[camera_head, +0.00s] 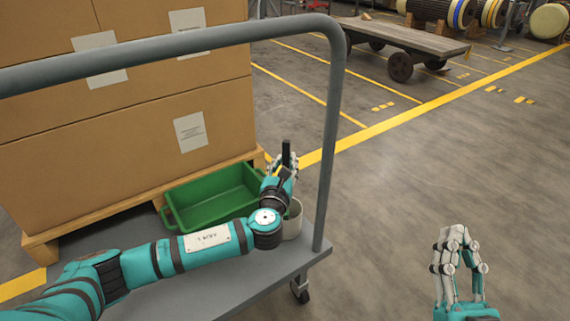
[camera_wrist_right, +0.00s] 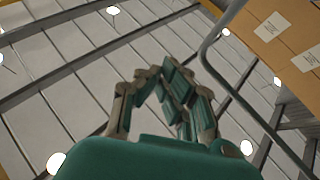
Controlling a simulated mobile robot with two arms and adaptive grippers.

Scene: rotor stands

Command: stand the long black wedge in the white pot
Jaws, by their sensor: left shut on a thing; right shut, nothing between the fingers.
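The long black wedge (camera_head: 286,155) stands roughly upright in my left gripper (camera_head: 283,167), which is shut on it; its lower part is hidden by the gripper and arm. The white pot (camera_head: 293,222) stands on the grey cart deck, partly hidden behind my left wrist. The gripper is above the pot in the picture; I cannot tell whether the wedge reaches inside it. My right gripper (camera_head: 457,240) is shut and empty over the floor at the right; it also shows in the right wrist view (camera_wrist_right: 172,75), pointing at the ceiling.
A green bin (camera_head: 178,215) stands on the cart deck (camera_head: 225,293) left of the pot. The cart's grey handle rail (camera_head: 334,110) rises in front of me. Cardboard boxes (camera_head: 110,150) on a pallet stand behind. The floor at the right is clear, with a wooden trolley (camera_head: 400,38) further back.

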